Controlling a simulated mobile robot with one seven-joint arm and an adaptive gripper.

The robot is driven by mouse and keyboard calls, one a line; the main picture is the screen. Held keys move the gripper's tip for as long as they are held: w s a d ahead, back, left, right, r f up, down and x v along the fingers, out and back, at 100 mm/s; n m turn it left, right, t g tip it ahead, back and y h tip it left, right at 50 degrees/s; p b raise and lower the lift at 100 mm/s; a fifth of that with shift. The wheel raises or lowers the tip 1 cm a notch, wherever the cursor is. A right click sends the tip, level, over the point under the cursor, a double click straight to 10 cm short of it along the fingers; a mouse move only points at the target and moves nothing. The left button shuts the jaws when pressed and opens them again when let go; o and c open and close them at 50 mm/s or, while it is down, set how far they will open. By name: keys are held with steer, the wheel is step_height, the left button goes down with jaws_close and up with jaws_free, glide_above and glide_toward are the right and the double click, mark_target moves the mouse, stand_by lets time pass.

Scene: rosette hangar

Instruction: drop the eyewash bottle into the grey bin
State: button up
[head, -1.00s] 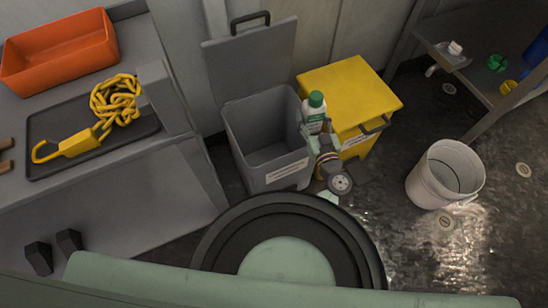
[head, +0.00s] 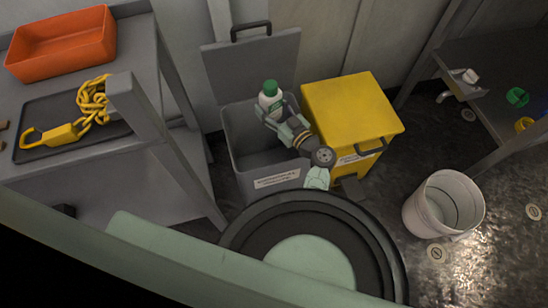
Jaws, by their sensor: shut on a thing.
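The eyewash bottle (head: 270,100), white with a green cap and a green label, is upright in my gripper (head: 275,112). My gripper is shut on it. In the head view the bottle and gripper overlap the opening of the grey bin (head: 238,140). The bin's lid (head: 252,70) stands open, tilted up at the back. My gripper and wrist hide part of the bin's inside and its right rim. The bottle's lower part is hidden by the gripper.
A yellow bin (head: 350,105) with a closed lid stands right of the grey bin. A white bucket (head: 443,205) is on the floor at right. A grey bench (head: 150,160) at left holds an orange tray (head: 62,45) and a yellow chain (head: 92,100). A shelf (head: 490,125) stands far right.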

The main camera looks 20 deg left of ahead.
mark_target(274, 103)
steer(key=shift+a, duration=0.45)
steer(key=shift+f+b, duration=1.45)
steer(key=shift+f, duration=1.35)
steer(key=o, duration=1.7)
steer(key=shift+f, duration=0.1)
step_height(274, 103, up, 10)
steer(key=shift+r, duration=0.1)
